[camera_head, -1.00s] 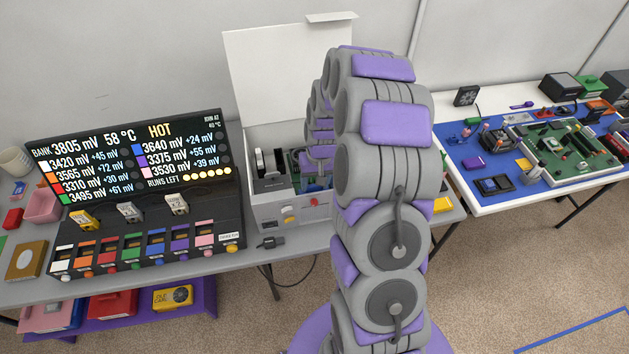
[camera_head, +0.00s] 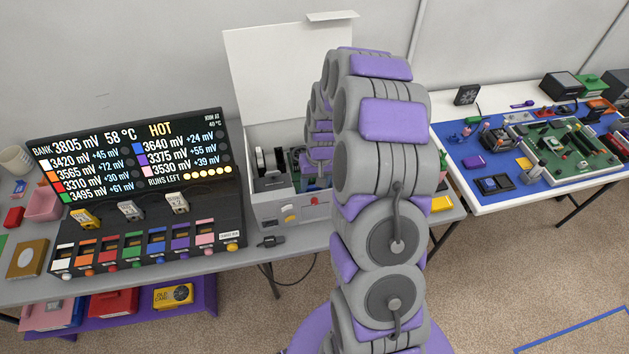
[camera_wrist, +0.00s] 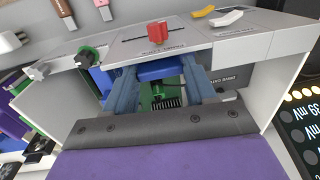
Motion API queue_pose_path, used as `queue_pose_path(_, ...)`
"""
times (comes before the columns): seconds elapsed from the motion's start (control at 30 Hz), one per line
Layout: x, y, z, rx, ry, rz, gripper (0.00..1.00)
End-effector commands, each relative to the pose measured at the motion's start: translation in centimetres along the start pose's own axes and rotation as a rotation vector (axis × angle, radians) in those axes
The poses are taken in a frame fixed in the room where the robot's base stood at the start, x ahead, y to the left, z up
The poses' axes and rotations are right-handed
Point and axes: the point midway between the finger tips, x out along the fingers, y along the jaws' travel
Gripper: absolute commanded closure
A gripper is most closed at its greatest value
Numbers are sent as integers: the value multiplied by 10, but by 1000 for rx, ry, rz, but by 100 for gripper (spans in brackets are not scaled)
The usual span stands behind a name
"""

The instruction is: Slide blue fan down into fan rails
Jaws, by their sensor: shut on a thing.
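The blue fan (camera_wrist: 158,71) shows as a blue block between my gripper's fingertips in the wrist view. My gripper (camera_wrist: 160,84) is shut on it, inside the open computer case (camera_wrist: 262,85). The green board (camera_wrist: 158,93) and dark fins show between the fingers. The fan rails cannot be made out, so I cannot tell whether the fan touches them. In the head view the case (camera_head: 266,208) stands open on the grey table, and my arm hides the gripper and fan.
A red slider (camera_wrist: 157,33) sits on the case's front panel. A black display bank (camera_head: 140,190) stands left of the case, close beside it. The case's raised white lid (camera_head: 270,75) stands behind. A blue-matted table (camera_head: 455,160) with parts is to the right.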

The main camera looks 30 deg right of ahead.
Motion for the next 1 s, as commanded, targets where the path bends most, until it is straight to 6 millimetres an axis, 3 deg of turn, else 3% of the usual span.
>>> queue_pose_path(1.0, 20, 2, 0, 0, -1, 0, 100)
